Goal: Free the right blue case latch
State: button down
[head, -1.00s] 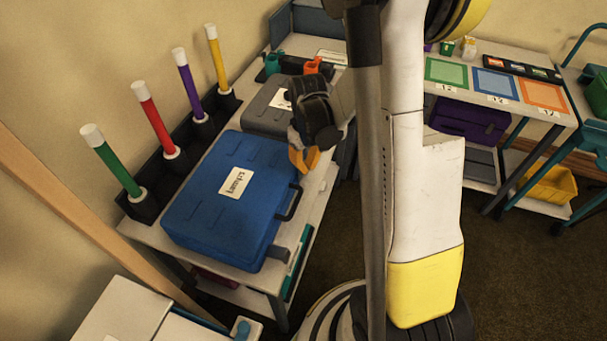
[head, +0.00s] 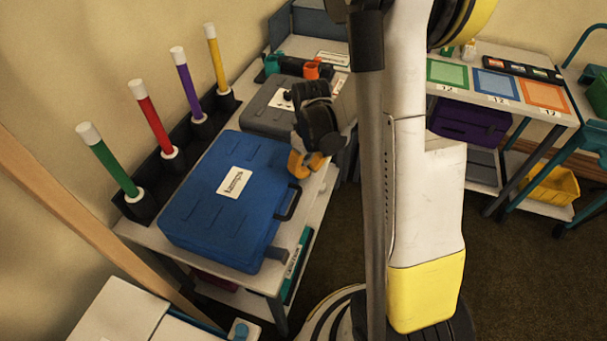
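The blue case (head: 210,222) lies closed and flat on the grey-white table, with a white label on its lid. Its dark handle (head: 288,202) is on the side facing right. A small grey tab (head: 277,253), possibly a latch, sticks out at the near end of that side. My gripper (head: 305,166), with orange fingertips, is just beyond the handle, at the case's far right corner. The fingertips overlap the case edge in view; contact is unclear. Any latch at that corner is hidden behind my gripper. I see nothing held, and the finger gap is unclear.
A grey case (head: 262,112) lies behind the blue one. A dark rack with several coloured tubes (head: 150,120) lines the wall side. My arm column blocks the middle of the view. Another table (head: 500,65) with coloured mats stands at the right.

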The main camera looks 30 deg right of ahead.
jog(key=shift+f, duration=0.2)
jog(key=shift+s+d+f+b, duration=0.65)
jog(key=shift+s+f+b, duration=0.1)
jog(key=shift+f+b, duration=0.2)
jog(key=shift+f, duration=0.1)
jog(key=shift+s+d+f+b, duration=0.1)
jog(key=shift+f+b, duration=0.1)
jog(key=shift+b, duration=0.15)
jog(key=shift+s+d+r+p, duration=0.6)
jog(key=shift+s+d+r, duration=0.3)
jog(key=shift+s+r, duration=0.2)
jog(key=shift+s, duration=0.1)
